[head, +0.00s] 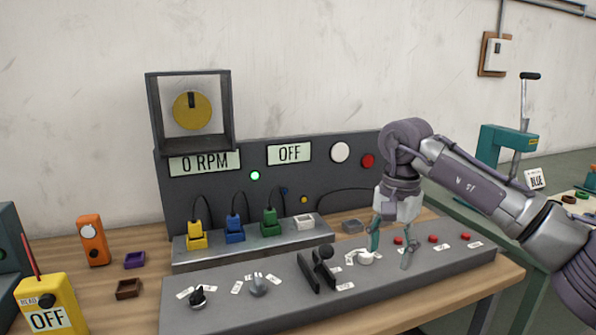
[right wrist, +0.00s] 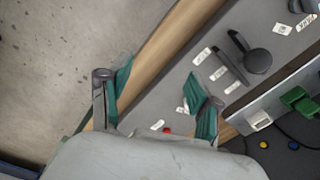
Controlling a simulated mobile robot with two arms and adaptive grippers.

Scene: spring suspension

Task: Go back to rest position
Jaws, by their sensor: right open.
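My right gripper (head: 390,245) is open and empty, pointing down over the right part of the grey control panel (head: 235,318). In the head view it hangs beside a white knob (head: 366,258) and a row of red buttons (head: 433,238); I cannot tell if it touches anything. In the right wrist view its two green-padded fingers (right wrist: 158,100) are spread wide, with the wooden table edge (right wrist: 160,62) and the panel behind them. My left gripper is not in view.
A black lever (head: 322,262) stands on the panel. Behind it are yellow (head: 197,236), blue (head: 235,228) and green plugs (head: 269,223) under displays reading "0 RPM" (head: 205,162) and "OFF" (head: 289,153). A yellow meter (head: 46,305) stands at left. A green press (head: 507,143) is at right.

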